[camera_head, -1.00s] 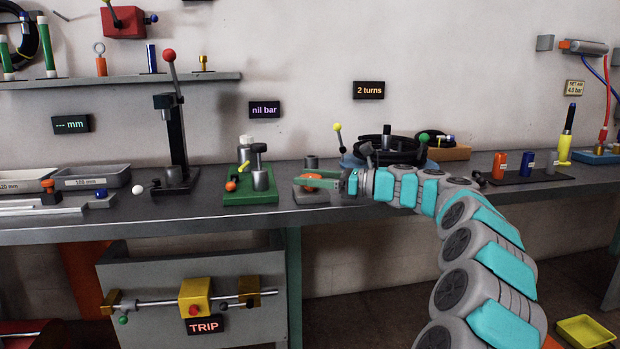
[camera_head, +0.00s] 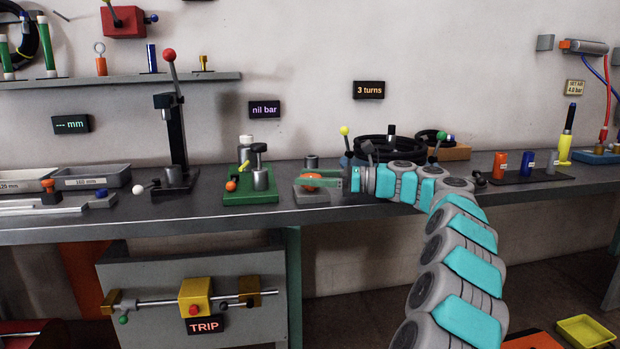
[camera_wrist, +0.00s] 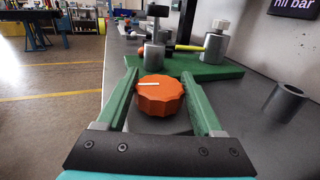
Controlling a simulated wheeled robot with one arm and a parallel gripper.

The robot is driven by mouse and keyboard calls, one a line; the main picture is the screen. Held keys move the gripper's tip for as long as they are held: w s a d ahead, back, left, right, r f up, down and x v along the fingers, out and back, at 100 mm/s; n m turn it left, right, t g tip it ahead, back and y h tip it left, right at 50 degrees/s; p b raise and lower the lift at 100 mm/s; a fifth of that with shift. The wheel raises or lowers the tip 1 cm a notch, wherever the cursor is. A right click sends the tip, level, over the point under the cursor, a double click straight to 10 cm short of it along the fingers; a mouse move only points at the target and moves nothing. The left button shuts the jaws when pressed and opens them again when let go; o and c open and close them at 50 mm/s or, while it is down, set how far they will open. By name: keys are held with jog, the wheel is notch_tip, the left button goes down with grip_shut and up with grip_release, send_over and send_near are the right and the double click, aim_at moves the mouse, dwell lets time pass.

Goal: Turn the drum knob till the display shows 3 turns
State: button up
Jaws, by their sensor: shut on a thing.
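The display (camera_head: 368,90) on the wall reads "3 turns". The orange drum knob (camera_wrist: 161,97) is a fluted disc with a white line on top, pointing left in the wrist view. It sits on a grey block on the bench and also shows in the head view (camera_head: 312,181), partly hidden by a finger. My gripper (camera_head: 305,182) reaches in from the right, level with the knob. In the wrist view its two green fingers (camera_wrist: 162,78) lie on either side of the knob, shut on it.
A green base (camera_head: 250,197) with grey cylinders stands just left of the knob, close beyond my fingertips in the wrist view. A grey tube (camera_wrist: 287,100) stands behind the knob block. Black coiled hose (camera_head: 385,146) lies behind my wrist. A red-knobbed lever (camera_head: 169,56) stands further left.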

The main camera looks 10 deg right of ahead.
jog(key=o, duration=1.4)
jog(key=shift+v, duration=3.85)
